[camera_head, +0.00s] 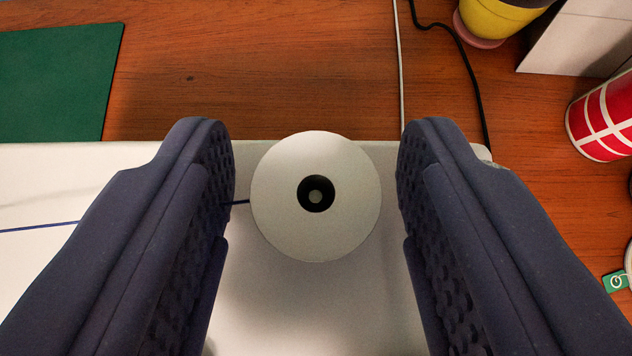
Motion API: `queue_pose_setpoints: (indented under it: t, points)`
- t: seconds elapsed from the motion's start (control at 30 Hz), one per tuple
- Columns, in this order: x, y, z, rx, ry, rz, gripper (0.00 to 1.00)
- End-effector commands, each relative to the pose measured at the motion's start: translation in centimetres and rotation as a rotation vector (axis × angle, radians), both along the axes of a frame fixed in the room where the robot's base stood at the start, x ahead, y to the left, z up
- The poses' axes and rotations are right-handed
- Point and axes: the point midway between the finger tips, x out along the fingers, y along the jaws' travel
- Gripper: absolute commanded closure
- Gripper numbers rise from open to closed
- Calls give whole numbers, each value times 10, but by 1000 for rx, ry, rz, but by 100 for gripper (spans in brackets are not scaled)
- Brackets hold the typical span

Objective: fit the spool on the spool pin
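The spool (316,236) shows end-on as a pale round disc in the middle of the view. Its centre hole is dark, and the small grey tip of the spool pin (316,197) shows inside it, so the spool sits around the pin. How far down it sits cannot be told from above. A blue thread (42,227) runs left from the spool, partly hidden behind the left finger. My gripper (317,140) is open, with one dark blue padded finger on each side of the spool and a narrow gap on both sides.
A white machine surface (320,310) lies below the spool. Beyond it is a wooden table with a green mat (55,85), a white cable (400,70), a black cable (465,65), a yellow pot (498,18), a white box (580,40) and a red-and-white cup (605,118).

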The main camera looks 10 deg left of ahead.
Motion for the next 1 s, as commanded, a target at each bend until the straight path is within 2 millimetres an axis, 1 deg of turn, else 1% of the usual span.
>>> queue_pose_setpoints:
  t: [0.27,0.37,0.47,0.6,0.73,0.83,1.0]
  points:
    - [0,0,0,0,0,0,42]
    - [-4,-1,5,0,-1,-1,42]
    - [-15,-4,15,0,-1,-2,42]
    - [-36,-8,33,0,-1,-3,42]
    - [-51,-11,45,0,-1,-1,42]
    - [-57,-12,49,0,-1,0,42]
    - [-60,-12,49,1,0,1,42]
